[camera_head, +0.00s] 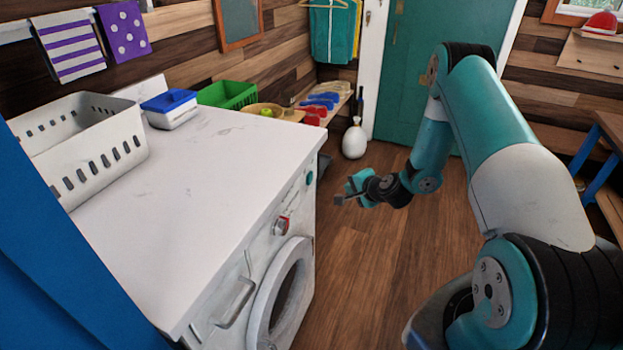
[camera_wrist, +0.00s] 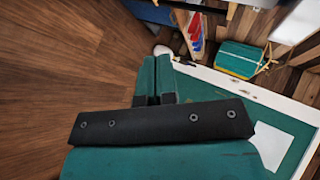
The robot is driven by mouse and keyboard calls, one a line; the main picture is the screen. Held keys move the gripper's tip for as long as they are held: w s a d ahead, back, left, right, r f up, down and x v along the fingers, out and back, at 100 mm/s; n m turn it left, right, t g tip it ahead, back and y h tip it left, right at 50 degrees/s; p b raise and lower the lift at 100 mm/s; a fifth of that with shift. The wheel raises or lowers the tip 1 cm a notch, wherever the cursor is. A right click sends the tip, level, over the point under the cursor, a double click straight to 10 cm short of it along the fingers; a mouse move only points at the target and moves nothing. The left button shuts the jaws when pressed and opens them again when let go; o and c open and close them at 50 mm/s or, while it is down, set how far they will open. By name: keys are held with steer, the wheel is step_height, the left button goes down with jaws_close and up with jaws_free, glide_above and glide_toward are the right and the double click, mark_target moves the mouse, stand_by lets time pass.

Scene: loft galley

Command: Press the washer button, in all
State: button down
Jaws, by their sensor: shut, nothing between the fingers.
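The white washer (camera_head: 258,290) stands under the worktop, with its round door (camera_head: 287,290) facing right. Its front carries a red and silver knob (camera_head: 282,225) above the door and a round teal button (camera_head: 309,178) near the far top corner. My gripper (camera_head: 341,200) is shut and empty, in the air to the right of the washer front, apart from the button and knob. In the wrist view my gripper's fingers (camera_wrist: 155,82) are together; the washer does not show there.
The wooden floor (camera_head: 365,270) beside the washer is clear.

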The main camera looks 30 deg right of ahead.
steer(key=w+a+p, duration=0.1)
steer(key=w+a, duration=0.4)
steer(key=w, duration=0.1)
steer(key=shift+w, duration=0.2)
steer(key=shift+w+a, duration=0.1)
stand_by(1.9)
steer(key=shift+w+a, duration=0.2)
steer(key=shift+w, duration=0.05)
steer(key=shift+w+a, duration=0.3)
steer(key=shift+w, duration=0.1)
stand_by(0.8)
steer(key=shift+s+d, duration=0.1)
steer(key=shift+s, duration=0.05)
steer(key=shift+s+d, duration=0.45)
steer(key=shift+s, duration=0.15)
steer(key=shift+s+d+b, duration=0.3)
steer(key=shift+s+d, duration=0.5)
steer(key=shift+s, duration=0.2)
steer(key=shift+s+d+b, duration=0.25)
steer(key=shift+s+d, duration=0.5)
steer(key=shift+s, duration=0.25)
